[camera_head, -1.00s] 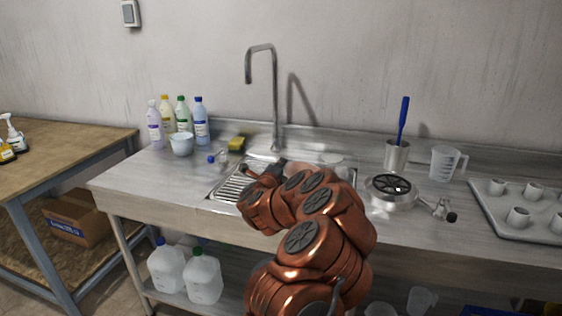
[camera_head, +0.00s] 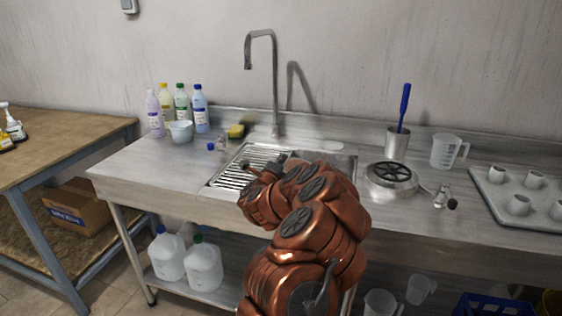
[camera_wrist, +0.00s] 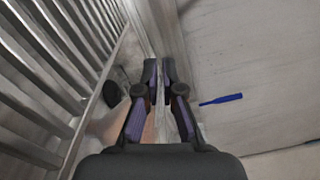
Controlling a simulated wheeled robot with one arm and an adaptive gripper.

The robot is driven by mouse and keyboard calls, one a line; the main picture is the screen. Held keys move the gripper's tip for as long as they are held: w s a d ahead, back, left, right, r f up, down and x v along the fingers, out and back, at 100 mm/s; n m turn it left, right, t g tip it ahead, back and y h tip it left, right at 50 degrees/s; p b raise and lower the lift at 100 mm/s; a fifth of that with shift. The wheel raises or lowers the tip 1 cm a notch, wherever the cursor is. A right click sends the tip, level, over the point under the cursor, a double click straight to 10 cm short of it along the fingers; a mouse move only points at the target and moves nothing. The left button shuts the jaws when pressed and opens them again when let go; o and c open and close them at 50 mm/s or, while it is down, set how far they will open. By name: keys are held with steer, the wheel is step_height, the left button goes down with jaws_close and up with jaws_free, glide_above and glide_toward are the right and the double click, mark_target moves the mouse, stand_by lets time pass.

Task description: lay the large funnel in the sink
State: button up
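I cannot make out the large funnel with certainty in either view. The steel sink (camera_head: 345,164) is set in the counter, and my arm hides much of its basin. A slatted drainboard (camera_head: 238,177) lies to its left, and its slats (camera_wrist: 45,75) fill the left of the wrist view. My gripper (camera_wrist: 159,72) is over the drainboard's right edge, beside the basin in the head view (camera_head: 272,163). Its fingers are close together with a narrow gap. I cannot tell whether anything thin is between them.
A tall faucet (camera_head: 275,90) rises behind the sink. Bottles (camera_head: 200,108) and a bowl (camera_head: 181,132) stand left. A round steel thing with black spokes (camera_head: 390,178), a steel cup (camera_head: 397,143), a clear jug (camera_head: 446,151) and a cup tray (camera_head: 500,215) stand right. The left counter front is clear.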

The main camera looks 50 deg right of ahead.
steer(key=o, duration=0.5)
steer(key=shift+w+v, duration=0.2)
steer(key=shift+v, duration=2.45)
steer(key=shift+w+v, duration=0.15)
steer(key=shift+v, duration=2.55)
steer(key=shift+s+a, duration=0.45)
steer(key=shift+a, duration=0.1)
steer(key=shift+s, duration=0.1)
